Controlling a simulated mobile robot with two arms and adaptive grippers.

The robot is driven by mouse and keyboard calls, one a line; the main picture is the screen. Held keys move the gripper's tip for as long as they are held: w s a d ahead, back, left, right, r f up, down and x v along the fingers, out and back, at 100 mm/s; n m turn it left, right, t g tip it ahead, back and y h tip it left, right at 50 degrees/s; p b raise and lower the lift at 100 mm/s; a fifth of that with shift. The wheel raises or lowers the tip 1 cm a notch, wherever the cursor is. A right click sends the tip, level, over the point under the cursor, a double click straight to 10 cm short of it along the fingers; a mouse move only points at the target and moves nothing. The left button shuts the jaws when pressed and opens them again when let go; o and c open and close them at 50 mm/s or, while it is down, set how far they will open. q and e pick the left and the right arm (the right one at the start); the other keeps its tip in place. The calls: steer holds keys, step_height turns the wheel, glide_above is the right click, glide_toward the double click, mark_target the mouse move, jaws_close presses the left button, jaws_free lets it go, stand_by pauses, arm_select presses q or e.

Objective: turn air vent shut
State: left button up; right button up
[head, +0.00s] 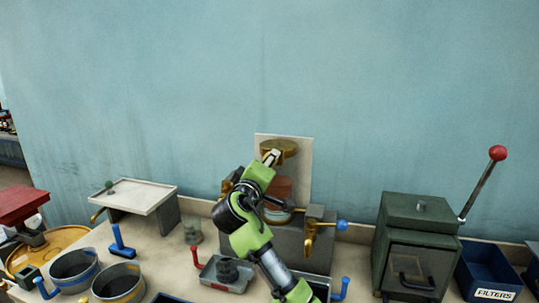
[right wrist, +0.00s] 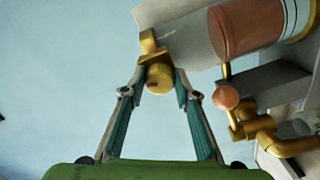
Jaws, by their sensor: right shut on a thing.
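In the right wrist view a small brass knob (right wrist: 158,78), the likely air vent, sits between my right gripper's (right wrist: 160,92) fingertips, and the fingers are shut on it. It joins a brass stem beside a pale grey body. A copper-coloured cylinder (right wrist: 245,28) lies to its right. In the head view my right gripper (head: 271,158) reaches up to a round brass part (head: 280,148) in front of a pale wall plate (head: 302,158). The arm and fingers hide the knob there. My left gripper is not in view.
Below the gripper stands a grey block with a brass tap and blue-ended lever (head: 341,225). A green metal box (head: 416,235) and a red-knobbed lever (head: 497,153) stand right. Round pans (head: 118,284) and a raised white tray stand (head: 140,195) are left. The wall above is clear.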

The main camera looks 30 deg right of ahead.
steer(key=shift+r+n+p, duration=0.1)
steer(key=shift+n+p, duration=1.25)
steer(key=shift+n, duration=0.35)
steer(key=o, duration=1.1)
steer(key=v, duration=1.2)
